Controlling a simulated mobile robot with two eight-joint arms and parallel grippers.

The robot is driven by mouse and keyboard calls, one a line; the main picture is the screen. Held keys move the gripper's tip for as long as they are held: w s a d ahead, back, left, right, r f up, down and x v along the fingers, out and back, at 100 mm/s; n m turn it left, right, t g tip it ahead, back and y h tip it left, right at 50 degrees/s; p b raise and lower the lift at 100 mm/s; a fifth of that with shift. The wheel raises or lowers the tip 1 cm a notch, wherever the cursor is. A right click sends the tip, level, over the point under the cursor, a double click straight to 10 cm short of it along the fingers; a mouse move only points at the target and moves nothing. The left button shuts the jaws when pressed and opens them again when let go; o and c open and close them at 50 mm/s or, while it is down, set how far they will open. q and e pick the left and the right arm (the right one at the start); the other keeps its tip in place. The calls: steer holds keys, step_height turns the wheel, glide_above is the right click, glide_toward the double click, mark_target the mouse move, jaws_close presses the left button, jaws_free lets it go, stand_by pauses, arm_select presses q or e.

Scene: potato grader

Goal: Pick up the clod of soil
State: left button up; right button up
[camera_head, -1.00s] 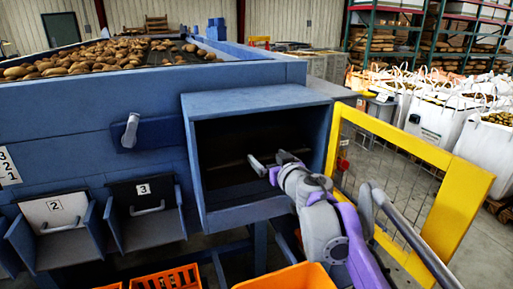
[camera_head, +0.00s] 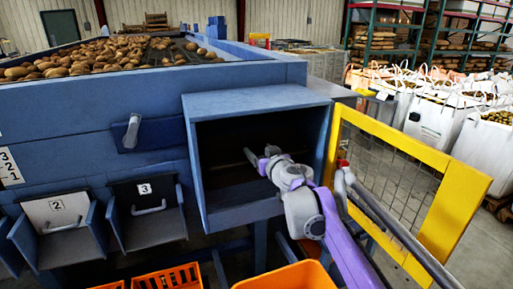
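I cannot make out a clod of soil in this view; potatoes (camera_head: 95,55) and possibly other lumps lie on the grader's top belt, too small to tell apart. My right arm reaches in from the lower right, and my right gripper (camera_head: 257,157) is inside the dark opening of the blue box (camera_head: 262,99) on the grader's side. One pale finger shows against the dark inside; the other is hard to see, so its opening is unclear. Nothing is visibly held. The inside of the box is in deep shadow. My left gripper is not in view.
Chutes marked 2 (camera_head: 58,213) and 3 (camera_head: 145,193) hang left of the box. Orange crates (camera_head: 285,277) stand below. A yellow guard frame (camera_head: 455,212) with mesh stands close on the right. White bulk bags (camera_head: 430,122) stand farther back.

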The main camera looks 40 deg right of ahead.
steer(key=c, duration=0.8)
